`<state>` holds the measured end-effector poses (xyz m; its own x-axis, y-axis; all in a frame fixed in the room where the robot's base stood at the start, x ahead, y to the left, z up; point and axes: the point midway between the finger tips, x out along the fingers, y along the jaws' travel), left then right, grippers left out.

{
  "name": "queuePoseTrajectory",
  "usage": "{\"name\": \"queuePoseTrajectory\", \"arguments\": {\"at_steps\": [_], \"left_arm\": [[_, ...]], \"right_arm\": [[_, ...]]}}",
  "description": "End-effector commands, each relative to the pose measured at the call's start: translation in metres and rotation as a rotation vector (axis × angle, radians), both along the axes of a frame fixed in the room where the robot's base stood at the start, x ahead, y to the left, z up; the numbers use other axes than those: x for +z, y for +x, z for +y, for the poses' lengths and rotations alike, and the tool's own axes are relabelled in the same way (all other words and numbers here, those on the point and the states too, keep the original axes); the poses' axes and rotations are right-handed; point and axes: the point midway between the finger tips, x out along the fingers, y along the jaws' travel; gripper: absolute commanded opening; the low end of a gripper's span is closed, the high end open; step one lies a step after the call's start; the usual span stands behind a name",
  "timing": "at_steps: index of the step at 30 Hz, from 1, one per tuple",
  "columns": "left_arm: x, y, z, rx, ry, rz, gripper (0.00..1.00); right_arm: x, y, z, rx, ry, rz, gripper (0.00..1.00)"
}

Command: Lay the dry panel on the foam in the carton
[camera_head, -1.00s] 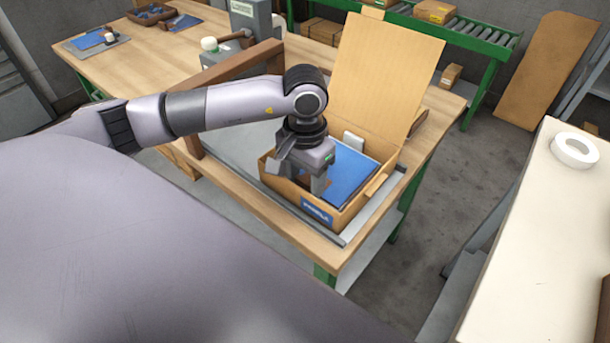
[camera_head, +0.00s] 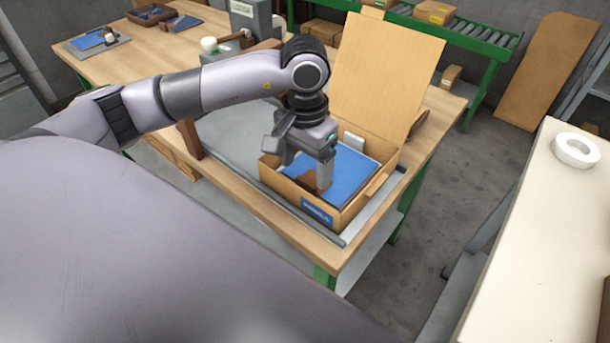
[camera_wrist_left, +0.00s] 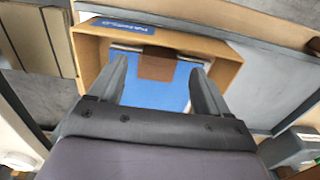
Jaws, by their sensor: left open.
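The blue panel (camera_head: 352,176) lies inside the open carton (camera_head: 349,217), and its blue face also shows in the left wrist view (camera_wrist_left: 150,94). A brown block or grip (camera_head: 308,182) stands on the blue face near the carton's front; it shows between the fingers in the left wrist view (camera_wrist_left: 157,66). My left gripper (camera_head: 304,174) is above the front of the carton, open, with its fingers apart from the brown piece. The foam is hidden under the panel. My right gripper is not in view.
The carton's tall lid flap (camera_head: 385,75) stands up behind it. A wooden workbench (camera_head: 230,208) holds the carton, with a grey machine (camera_head: 250,22) farther back. A pale table (camera_head: 545,240) with a white ring (camera_head: 575,150) is at the right.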

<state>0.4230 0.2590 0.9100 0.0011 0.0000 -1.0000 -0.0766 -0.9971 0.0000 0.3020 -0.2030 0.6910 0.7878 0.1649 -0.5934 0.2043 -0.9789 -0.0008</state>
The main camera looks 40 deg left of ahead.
Motion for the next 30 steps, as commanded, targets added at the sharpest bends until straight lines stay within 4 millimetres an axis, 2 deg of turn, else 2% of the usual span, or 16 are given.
{"name": "queuePoseTrajectory", "arguments": {"at_steps": [1,6,12,18,30], "left_arm": [[0.013,0.001,0.000,-0.001,0.000,-0.007,0.78],[0.048,0.001,0.000,-0.001,-0.001,-0.006,0.78],[0.073,0.000,0.000,0.000,-0.001,-0.002,0.78],[0.081,0.000,0.000,0.000,0.000,0.000,0.78],[0.080,0.000,0.000,0.000,0.000,0.000,0.78]], "right_arm": [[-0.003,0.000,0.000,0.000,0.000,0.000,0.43],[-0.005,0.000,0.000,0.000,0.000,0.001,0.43],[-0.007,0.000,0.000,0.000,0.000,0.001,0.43],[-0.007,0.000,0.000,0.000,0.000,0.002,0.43],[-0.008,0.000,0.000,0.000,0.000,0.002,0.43]]}}
